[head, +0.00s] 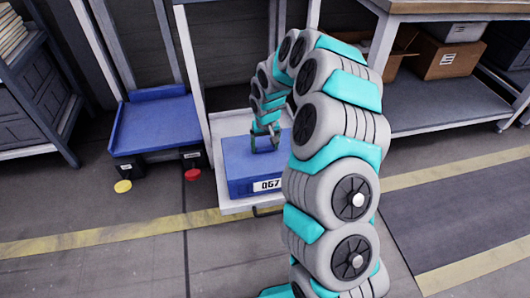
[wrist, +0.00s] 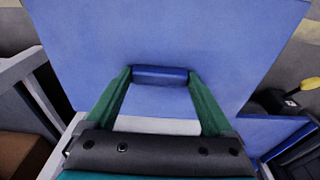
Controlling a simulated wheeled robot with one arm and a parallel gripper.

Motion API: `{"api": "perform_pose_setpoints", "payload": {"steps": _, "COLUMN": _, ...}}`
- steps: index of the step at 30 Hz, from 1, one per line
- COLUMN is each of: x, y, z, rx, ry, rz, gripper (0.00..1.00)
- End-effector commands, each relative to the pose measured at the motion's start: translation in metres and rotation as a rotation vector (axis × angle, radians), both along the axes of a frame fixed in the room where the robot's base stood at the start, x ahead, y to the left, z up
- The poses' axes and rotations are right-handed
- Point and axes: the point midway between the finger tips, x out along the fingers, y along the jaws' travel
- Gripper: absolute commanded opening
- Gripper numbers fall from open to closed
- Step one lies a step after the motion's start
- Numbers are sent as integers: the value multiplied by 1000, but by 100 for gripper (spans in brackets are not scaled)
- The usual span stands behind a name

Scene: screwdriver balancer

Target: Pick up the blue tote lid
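The blue tote lid (wrist: 160,35) fills the upper middle of the wrist view as a flat blue panel with a raised dark blue handle (wrist: 160,75). In the head view the lid (head: 238,155) is on top of the blue tote (head: 237,187), which has a white label; I see no clear gap between lid and tote. My gripper (head: 265,143) reaches down onto the lid from above. In the wrist view its two green fingers (wrist: 160,78) are at both ends of the handle, with no visible gap, so it looks shut on the handle. My arm hides the tote's right side.
The tote stands on a white cart (head: 223,125). A blue bench-like platform (head: 160,123) is to the left, with a yellow disc (head: 123,186) and a red disc (head: 193,175) near it. A workbench shelf (head: 440,105) with cardboard boxes is at right. Floor in front is clear.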

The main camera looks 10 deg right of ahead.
Motion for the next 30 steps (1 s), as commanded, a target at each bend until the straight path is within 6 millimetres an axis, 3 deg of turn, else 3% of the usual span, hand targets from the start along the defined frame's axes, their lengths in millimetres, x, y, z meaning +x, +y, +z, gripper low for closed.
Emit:
{"api": "perform_pose_setpoints", "payload": {"steps": 2, "x": 0, "y": 0, "z": 0, "rx": 0, "ry": 0, "rz": 0, "gripper": 63}}
{"api": "perform_pose_setpoints", "payload": {"steps": 18, "x": 0, "y": 0, "z": 0, "rx": 0, "ry": 0, "rz": 0, "gripper": 2}}
{"api": "perform_pose_setpoints", "payload": {"steps": 30, "x": 0, "y": 0, "z": 4, "rx": 0, "ry": -2, "rz": 0, "gripper": 0}}
